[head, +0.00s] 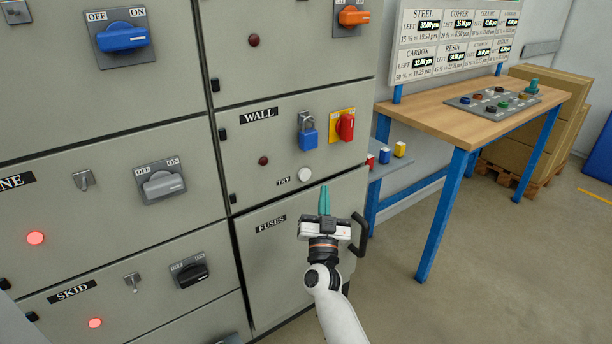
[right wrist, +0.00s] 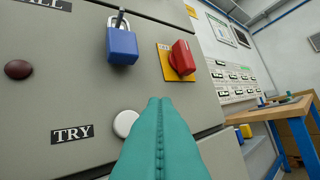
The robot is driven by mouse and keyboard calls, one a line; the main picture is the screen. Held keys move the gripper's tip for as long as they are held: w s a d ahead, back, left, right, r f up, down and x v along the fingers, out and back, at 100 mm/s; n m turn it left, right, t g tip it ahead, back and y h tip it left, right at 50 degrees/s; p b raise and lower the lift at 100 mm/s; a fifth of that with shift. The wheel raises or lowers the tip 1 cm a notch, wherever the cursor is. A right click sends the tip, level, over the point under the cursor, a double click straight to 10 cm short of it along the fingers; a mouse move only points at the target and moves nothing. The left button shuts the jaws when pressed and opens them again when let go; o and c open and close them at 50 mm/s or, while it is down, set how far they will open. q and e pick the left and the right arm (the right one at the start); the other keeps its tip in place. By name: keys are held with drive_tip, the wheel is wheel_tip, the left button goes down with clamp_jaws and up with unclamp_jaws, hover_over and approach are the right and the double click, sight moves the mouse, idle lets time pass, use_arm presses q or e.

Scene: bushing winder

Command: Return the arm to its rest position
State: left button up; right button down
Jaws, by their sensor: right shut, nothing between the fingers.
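My right gripper (head: 325,201) has teal fingers and is in front of the grey cabinet, just below the white TRY button (head: 305,174). In the right wrist view its fingers (right wrist: 158,105) are pressed together with nothing between them, and the white button (right wrist: 125,123) shows just left of them. The WALL panel (head: 275,140) carries a blue padlock (head: 308,138) hanging from a hasp, and a red switch handle (head: 346,127) on a yellow plate. My left gripper is not in view.
The cabinet has a FUSES door (head: 285,270) with a black handle (head: 359,235). Other switches include a blue one (head: 122,37) and a grey one (head: 163,184). A wooden table (head: 450,118) with a button panel (head: 493,101) stands at right. Open floor lies in front of it.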

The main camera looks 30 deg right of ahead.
idle(0.3)
drive_tip(key=a+f+n+g+y, duration=0.1)
drive_tip(key=a+f+n+y, duration=0.25)
drive_tip(key=f, duration=0.75)
drive_tip(key=a+f+n+g+y, duration=0.1)
drive_tip(key=a+f+n+y, duration=0.3)
drive_tip(key=f, duration=0.6)
drive_tip(key=s+a+f+n+g+y+p, duration=0.1)
drive_tip(key=s+a+f+g+y, duration=0.1)
drive_tip(key=s+f, duration=0.45)
drive_tip(key=s+a+f+n+g+y, duration=0.1)
drive_tip(key=s+a+f+g+y, duration=0.2)
drive_tip(key=f, duration=0.7)
drive_tip(key=s+a+f+n+g+p, duration=0.1)
drive_tip(key=s+f+g, duration=0.2)
drive_tip(key=s+f, duration=0.6)
drive_tip(key=s+a+f+g, duration=0.1)
drive_tip(key=s+f+g, duration=0.2)
drive_tip(key=s+f, duration=0.55)
drive_tip(key=s+f+g, duration=0.2)
drive_tip(key=s+g, duration=0.1)
drive_tip(key=s, duration=0.9)
drive_tip(key=s+d+f+n+g, duration=0.1)
drive_tip(key=s+g, duration=0.1)
drive_tip(key=s, duration=1)
drive_tip(key=shift+d+f+g+p, duration=0.2)
drive_tip(key=shift+f+g+p, duration=0.1)
drive_tip(key=shift+f+g, duration=0.1)
drive_tip(key=shift+w, duration=0.1)
